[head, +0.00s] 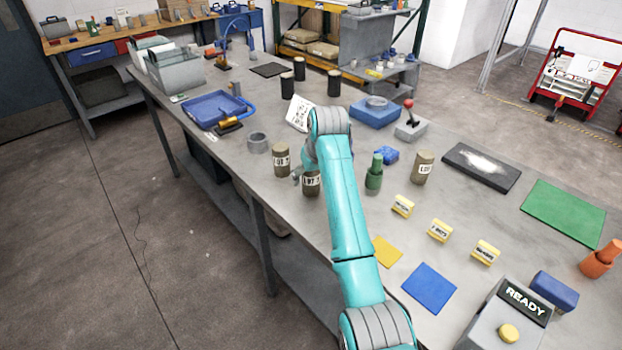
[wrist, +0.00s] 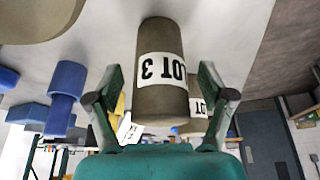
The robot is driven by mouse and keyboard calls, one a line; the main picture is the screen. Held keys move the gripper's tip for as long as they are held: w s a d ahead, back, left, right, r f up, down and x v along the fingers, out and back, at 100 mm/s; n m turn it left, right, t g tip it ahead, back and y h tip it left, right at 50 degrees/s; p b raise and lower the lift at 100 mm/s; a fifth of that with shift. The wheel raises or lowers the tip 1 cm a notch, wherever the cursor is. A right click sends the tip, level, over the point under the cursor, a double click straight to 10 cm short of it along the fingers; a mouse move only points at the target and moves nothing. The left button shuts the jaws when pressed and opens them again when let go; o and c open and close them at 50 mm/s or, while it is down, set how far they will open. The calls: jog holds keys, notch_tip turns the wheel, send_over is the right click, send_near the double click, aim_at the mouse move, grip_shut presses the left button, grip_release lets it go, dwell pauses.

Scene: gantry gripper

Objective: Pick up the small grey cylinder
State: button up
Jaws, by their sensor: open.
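A grey-brown cylinder labelled LOT 3 (wrist: 160,95) fills the middle of the wrist view, which looks upside down. My gripper (wrist: 160,78) is open, with one finger on each side of this cylinder. Gaps show between fingers and cylinder; I cannot tell how deep it sits between them. In the head view, a labelled grey-brown cylinder (head: 311,186) stands upright beside my arm's end, partly covered by it. A similar cylinder (head: 281,160) stands left of it and another (head: 422,168) to the right. A short grey ring-like cylinder (head: 257,143) lies further left. My fingers are mostly hidden there.
A green stepped piece (head: 374,172) stands just right of my arm. Yellow label blocks (head: 440,231), a blue mat (head: 429,288) and a READY box (head: 507,315) lie nearer. A blue tray (head: 212,108) and several dark cylinders (head: 334,83) stand further back.

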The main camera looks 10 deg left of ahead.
jog(key=shift+c, duration=0.2)
grip_shut()
